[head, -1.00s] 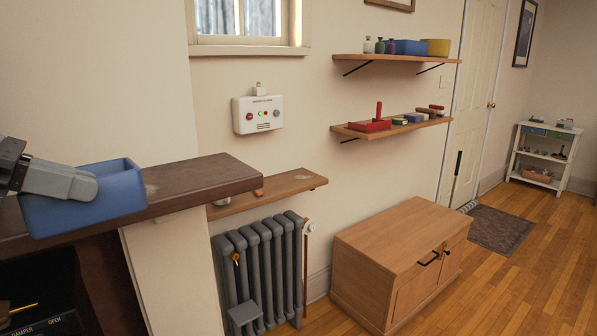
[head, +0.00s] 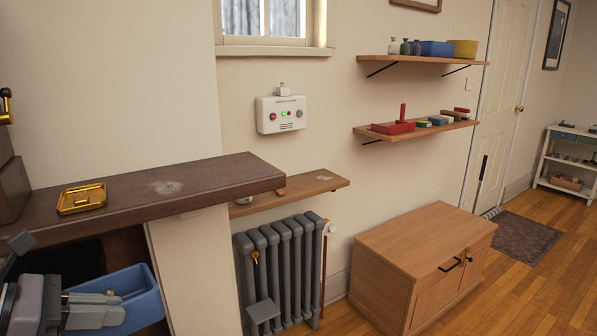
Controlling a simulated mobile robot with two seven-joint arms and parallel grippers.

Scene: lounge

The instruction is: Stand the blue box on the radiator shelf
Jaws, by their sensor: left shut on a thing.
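The blue box (head: 140,290) is at the lower left in the head view, an open-topped bin, below the level of the dark mantel. My left gripper (head: 118,308) is shut on its near side and holds it off any surface. The radiator shelf (head: 290,191) is a wooden wall shelf above the grey radiator (head: 283,268). A whitish item and a small brown item are partly hidden at its left end behind the mantel corner; the rest of it looks bare.
The dark mantel (head: 215,187) juts between the box and the shelf, with a brass tray (head: 82,198) on it. A wooden cabinet (head: 425,250) stands right of the radiator. A white alarm box (head: 281,114) hangs above the shelf. Two loaded wall shelves are at upper right.

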